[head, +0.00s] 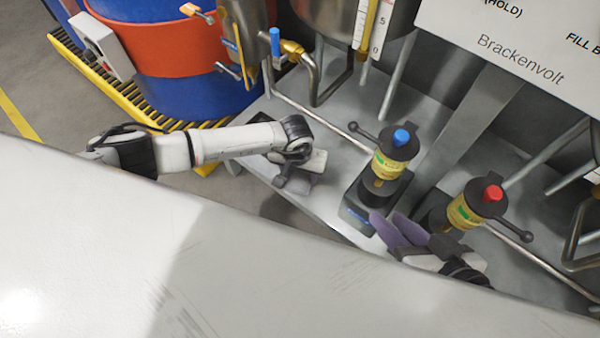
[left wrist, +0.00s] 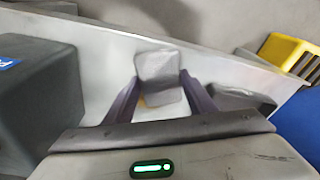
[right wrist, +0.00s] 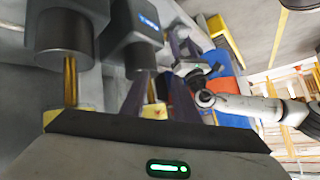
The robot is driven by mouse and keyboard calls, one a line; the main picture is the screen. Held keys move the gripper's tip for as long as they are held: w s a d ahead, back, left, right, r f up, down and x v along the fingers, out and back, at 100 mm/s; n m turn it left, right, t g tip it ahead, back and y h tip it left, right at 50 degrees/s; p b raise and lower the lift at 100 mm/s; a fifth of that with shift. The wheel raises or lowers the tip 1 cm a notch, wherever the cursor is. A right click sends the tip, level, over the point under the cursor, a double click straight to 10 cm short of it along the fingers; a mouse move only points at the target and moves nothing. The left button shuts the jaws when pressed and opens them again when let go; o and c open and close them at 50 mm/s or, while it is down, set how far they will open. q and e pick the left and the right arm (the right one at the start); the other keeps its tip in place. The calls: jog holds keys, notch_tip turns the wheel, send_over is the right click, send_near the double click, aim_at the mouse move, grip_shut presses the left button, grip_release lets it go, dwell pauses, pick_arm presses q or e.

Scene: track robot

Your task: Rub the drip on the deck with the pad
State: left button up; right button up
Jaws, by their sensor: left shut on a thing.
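My left gripper (head: 298,174) is low over the grey metal deck (head: 338,148). In the left wrist view it is shut on the pad (left wrist: 158,72), a light grey block between the purple fingers. Whether the pad touches the deck is unclear. My right gripper (head: 397,230) is empty, its purple fingers apart, beside the blue-topped dispenser.
The blue-topped dispenser (head: 391,158) and red-topped one (head: 468,208) stand right of the left gripper. A dark grey object (left wrist: 240,97) lies beside its right finger. A blue and orange drum (head: 165,55) stands left. A large pale surface (head: 130,260) fills the foreground.

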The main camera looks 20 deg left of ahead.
pick_arm(q)
jog(key=shift+f, duration=0.15)
jog(key=shift+w+d+f+b, duration=0.15)
jog(key=shift+w+b, duration=0.2)
jog(key=shift+b, duration=0.25)
jog(key=shift+w+d+r+b, duration=0.15)
jog(key=shift+w+b, duration=0.05)
jog(key=shift+w, duration=0.2)
jog(key=shift+w+d+r+b, duration=0.1)
jog(key=shift+w+b, duration=0.1)
jog(key=shift+w, duration=0.15)
jog(key=shift+w+d+f, duration=0.15)
jog(key=shift+w+d, duration=0.1)
jog(key=shift+w, duration=0.4)
jog(key=shift+w+d+f, duration=0.1)
jog(key=shift+w+d, duration=0.25)
jog(key=shift+w, duration=0.65)
jog(key=shift+w+d+f, duration=0.1)
jog(key=shift+w+d, duration=0.3)
jog(key=shift+w, duration=0.55)
jog(key=shift+w+d+f, duration=0.1)
jog(key=shift+w+d, duration=0.25)
jog(key=shift+w, duration=0.65)
jog(key=shift+f, duration=0.1)
